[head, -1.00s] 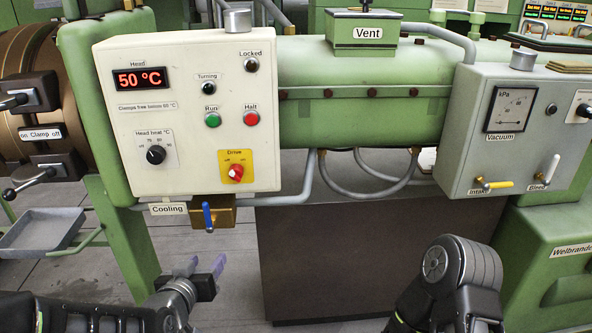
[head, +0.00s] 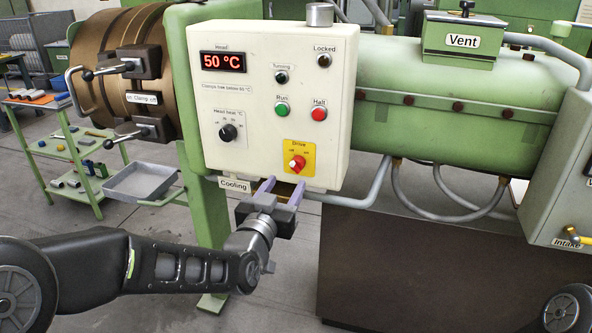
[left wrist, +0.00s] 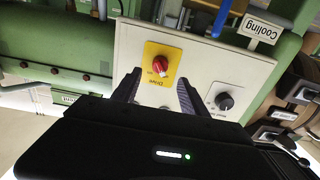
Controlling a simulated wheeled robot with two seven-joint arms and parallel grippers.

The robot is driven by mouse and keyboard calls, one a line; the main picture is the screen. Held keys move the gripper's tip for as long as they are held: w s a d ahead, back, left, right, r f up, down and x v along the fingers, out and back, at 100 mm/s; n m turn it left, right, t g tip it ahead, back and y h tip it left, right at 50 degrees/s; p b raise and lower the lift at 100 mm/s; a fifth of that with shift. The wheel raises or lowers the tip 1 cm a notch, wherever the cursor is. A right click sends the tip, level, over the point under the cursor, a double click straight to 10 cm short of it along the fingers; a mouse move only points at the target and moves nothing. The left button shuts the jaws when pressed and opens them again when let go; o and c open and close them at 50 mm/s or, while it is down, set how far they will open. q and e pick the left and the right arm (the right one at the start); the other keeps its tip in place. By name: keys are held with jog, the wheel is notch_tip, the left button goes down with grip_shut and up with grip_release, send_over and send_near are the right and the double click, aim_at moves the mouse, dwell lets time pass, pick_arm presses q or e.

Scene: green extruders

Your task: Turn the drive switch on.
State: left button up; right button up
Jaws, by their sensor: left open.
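The drive switch is a red rotary knob (head: 297,164) on a yellow plate (head: 303,148) marked off and on, low on the white control panel (head: 268,108). In the head view the knob's pointer leans up and left, toward the off side. My left gripper (head: 282,190) is open and empty, just below and left of the yellow plate. In the left wrist view, which is upside down, the red knob (left wrist: 160,64) shows ahead, beyond the two open fingers (left wrist: 156,88). The fingers appear apart from the knob. My right gripper is out of view.
The Run button (head: 282,110), Halt button (head: 319,114) and head heat knob (head: 228,132) are near the switch. The display (head: 223,61) reads 50 °C. A blue cooling lever (left wrist: 222,18) shows in the left wrist view. A grey tray (head: 142,182) stands to the left.

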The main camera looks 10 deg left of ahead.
aim_at(295, 170)
pick_arm(q)
jog(key=w+p, duration=0.1)
jog(key=w, duration=0.6)
jog(key=shift+w+d, duration=0.15)
jog(key=shift+w, duration=0.15)
grip_shut()
dwell(0.4)
